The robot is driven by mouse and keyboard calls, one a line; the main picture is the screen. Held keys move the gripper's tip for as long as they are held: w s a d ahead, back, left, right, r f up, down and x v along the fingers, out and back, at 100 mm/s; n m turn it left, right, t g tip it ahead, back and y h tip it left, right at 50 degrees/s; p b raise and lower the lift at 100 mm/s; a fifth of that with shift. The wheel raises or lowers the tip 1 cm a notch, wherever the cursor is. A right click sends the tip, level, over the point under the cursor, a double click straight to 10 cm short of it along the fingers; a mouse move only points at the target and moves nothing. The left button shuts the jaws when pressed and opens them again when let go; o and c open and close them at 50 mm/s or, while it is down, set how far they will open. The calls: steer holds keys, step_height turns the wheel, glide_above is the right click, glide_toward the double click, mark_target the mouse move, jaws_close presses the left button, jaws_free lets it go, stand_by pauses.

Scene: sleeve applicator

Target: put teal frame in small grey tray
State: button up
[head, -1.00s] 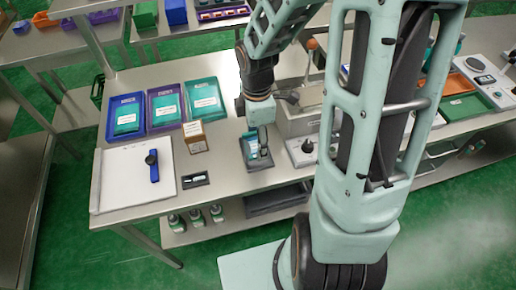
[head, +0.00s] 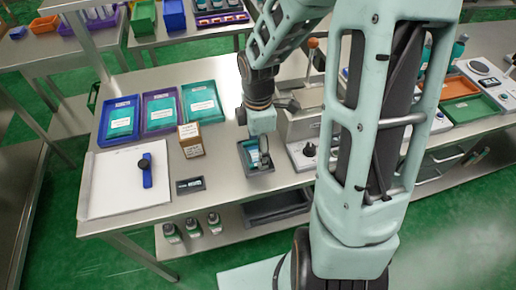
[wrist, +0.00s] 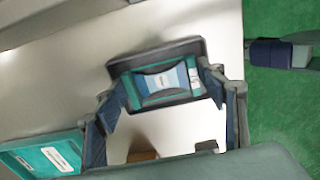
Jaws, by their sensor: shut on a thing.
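The teal frame (wrist: 144,88), with a pale blue and white middle, lies between my fingertips in the wrist view. My gripper (wrist: 166,92) is shut on it, one dark blue finger at each side. The small grey tray (wrist: 156,54) is right around and behind the frame; its dark rim shows past the frame's far edge. In the head view my gripper (head: 264,158) points down over the tray (head: 261,171), near the table's front edge. The frame shows there as a bit of teal, partly hidden by a finger. I cannot tell whether it touches the tray's floor.
A cardboard box (head: 191,140) and a small dark labelled block (head: 190,185) stand left of the tray. Blue and purple trays with teal contents (head: 160,113) are behind. A paper pad (head: 125,190) carries a blue-strapped item.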

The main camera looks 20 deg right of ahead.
steer(key=shift+f, duration=0.2)
steer(key=o, duration=1.2)
steer(key=shift+r, duration=0.15)
step_height(320, 180, up, 12)
steer(key=shift+r+p, duration=0.1)
steer(key=shift+p, duration=0.7)
